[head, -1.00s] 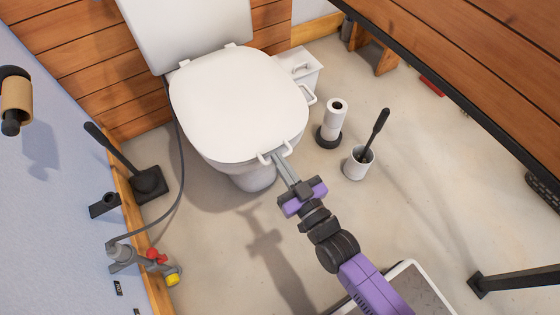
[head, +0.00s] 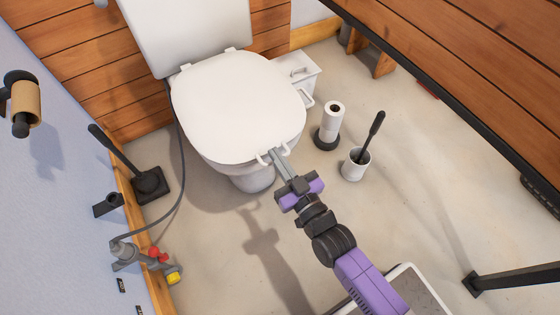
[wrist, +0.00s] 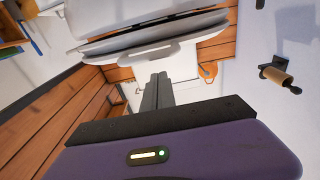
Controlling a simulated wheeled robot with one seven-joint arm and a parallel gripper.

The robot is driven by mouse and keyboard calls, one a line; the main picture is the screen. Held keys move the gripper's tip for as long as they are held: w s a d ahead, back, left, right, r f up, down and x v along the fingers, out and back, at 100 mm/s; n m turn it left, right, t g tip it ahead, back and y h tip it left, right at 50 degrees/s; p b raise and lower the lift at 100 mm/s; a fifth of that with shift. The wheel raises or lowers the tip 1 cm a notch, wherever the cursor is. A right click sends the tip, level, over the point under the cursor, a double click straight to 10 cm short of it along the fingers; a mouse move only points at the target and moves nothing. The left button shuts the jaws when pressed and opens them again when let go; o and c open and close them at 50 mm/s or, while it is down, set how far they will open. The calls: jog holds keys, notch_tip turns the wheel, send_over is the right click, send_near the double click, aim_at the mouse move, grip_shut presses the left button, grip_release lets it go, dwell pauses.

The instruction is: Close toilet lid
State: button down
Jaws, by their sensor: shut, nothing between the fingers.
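The white toilet lid (head: 238,100) lies down over the bowl in the head view, roughly flat. A small white handle (head: 270,156) sticks out at the front edge. My gripper (head: 275,154) is shut and empty, its fingertips at this handle; I cannot tell whether they touch it. In the wrist view, my shut fingers (wrist: 157,90) point at the toilet, and the white slabs of lid and seat (wrist: 150,35) show edge-on with a dark line between them. Whether the lid rests fully on the seat is unclear.
A spare-roll stand (head: 329,128) and a toilet brush (head: 356,163) stand right of the bowl. A plunger (head: 150,180) and valve pipes (head: 140,255) are at the left wall.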

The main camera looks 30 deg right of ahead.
jog(key=s+p, duration=0.2)
jog(key=s, duration=0.7)
jog(key=shift+s+r, duration=0.2)
jog(key=shift+s, duration=0.1)
jog(key=shift+f, duration=0.1)
jog(key=s+r+g, duration=0.2)
jog(key=s+r, duration=0.5)
jog(key=s, duration=0.4)
jog(key=s+r+g, duration=0.2)
jog(key=s+r, duration=0.5)
jog(key=s, duration=0.3)
notch_tip(320, 180, up, 28)
jog(key=p, duration=2.8)
jog(key=shift+w+d+p, duration=0.2)
jog(key=shift+d+p, duration=0.15)
jog(key=shift+d, duration=0.05)
